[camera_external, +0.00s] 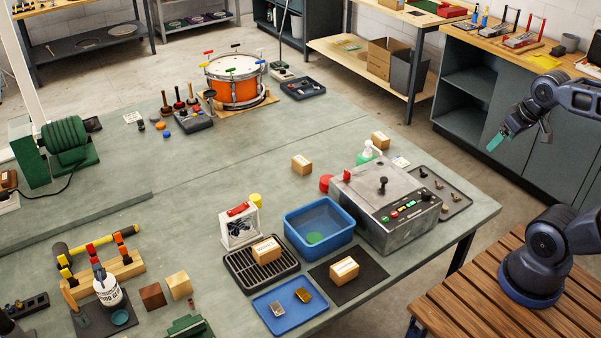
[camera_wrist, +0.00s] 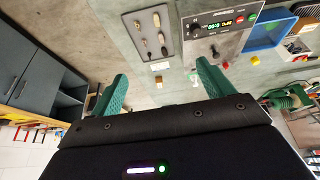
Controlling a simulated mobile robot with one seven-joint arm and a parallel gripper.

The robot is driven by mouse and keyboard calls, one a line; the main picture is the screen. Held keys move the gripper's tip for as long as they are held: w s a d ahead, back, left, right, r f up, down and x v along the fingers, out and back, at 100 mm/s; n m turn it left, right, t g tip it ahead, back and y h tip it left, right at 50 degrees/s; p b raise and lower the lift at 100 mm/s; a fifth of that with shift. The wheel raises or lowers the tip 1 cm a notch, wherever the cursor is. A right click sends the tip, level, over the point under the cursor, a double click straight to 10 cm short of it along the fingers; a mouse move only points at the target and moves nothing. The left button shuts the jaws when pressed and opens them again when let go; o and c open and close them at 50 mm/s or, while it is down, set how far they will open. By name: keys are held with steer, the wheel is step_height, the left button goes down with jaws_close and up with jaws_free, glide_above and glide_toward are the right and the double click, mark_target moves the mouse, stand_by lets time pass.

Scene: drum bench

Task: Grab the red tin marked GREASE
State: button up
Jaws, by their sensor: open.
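A small red round object (camera_external: 326,183) stands on the green bench against the left side of the grey control box; it also shows small in the wrist view (camera_wrist: 225,65). No GREASE lettering is readable on it, so I cannot tell if it is the tin. My gripper (camera_external: 497,141) is raised in the air at the right, beyond the bench edge and well apart from the red object. In the wrist view, my gripper's green fingers (camera_wrist: 163,85) are spread with nothing between them.
The grey control box (camera_external: 385,205) stands beside the red object. A dark tray (camera_external: 455,197) lies near the right bench edge. The bench's middle is mostly clear.

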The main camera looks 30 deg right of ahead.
steer(key=w+a+f+n+g, duration=0.1)
steer(key=w+a+n, duration=0.2)
steer(key=w, duration=0.6)
steer(key=w+a+f+n+g, duration=0.1)
steer(key=w+a+n, duration=0.3)
steer(key=w, duration=0.6)
steer(key=w+a+f+n, duration=0.1)
steer(key=w+a+n, duration=0.2)
steer(key=w, duration=0.6)
steer(key=w+a+f+n+g, duration=0.1)
steer(key=w+a+f+n, duration=0.2)
steer(key=w+a+f, duration=0.2)
steer(key=w+a+f+n, duration=0.3)
steer(key=w+a+f, duration=0.2)
steer(key=w+f, duration=0.2)
steer(key=w+a+f+n+g, duration=0.1)
steer(key=w+a+f+n, duration=0.2)
steer(key=f, duration=0.6)
steer(key=shift+w+a+f+g, duration=0.2)
steer(key=shift+w+a, duration=0.35)
steer(key=shift+w, duration=0.25)
steer(key=shift+w+a+f+g, duration=0.1)
steer(key=shift+w+a+f, duration=0.1)
steer(key=shift+w+a, duration=0.45)
steer(key=shift+d+f, duration=0.15)
steer(key=shift+f, duration=2.45)
steer(key=shift+d+f, duration=0.1)
steer(key=shift+f, duration=2.45)
steer(key=c, duration=1.2)
steer(key=shift+r, duration=0.15)
